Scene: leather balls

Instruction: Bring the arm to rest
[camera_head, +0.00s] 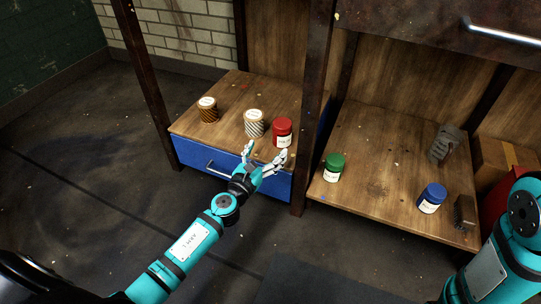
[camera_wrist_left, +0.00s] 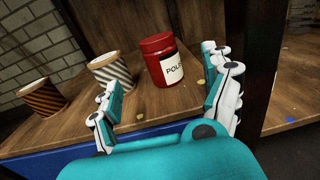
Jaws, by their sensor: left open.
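My left gripper (camera_head: 265,156) is open and empty in the head view, just in front of the left shelf's front edge. In the left wrist view its fingers (camera_wrist_left: 168,92) are spread wide, with a red jar (camera_wrist_left: 161,60) beyond them, not touched as far as I can tell. The red jar (camera_head: 282,133) stands upright on the left wooden shelf top (camera_head: 235,95). My right arm (camera_head: 500,255) shows at the lower right of the head view; its gripper is out of the picture.
A brown striped spool (camera_head: 208,109) and a white striped spool (camera_head: 254,123) stand left of the red jar. A blue drawer (camera_head: 215,161) lies below. A green jar (camera_head: 334,167) and blue jar (camera_head: 432,198) stand on the right shelf. A dark post (camera_head: 310,120) separates the shelves.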

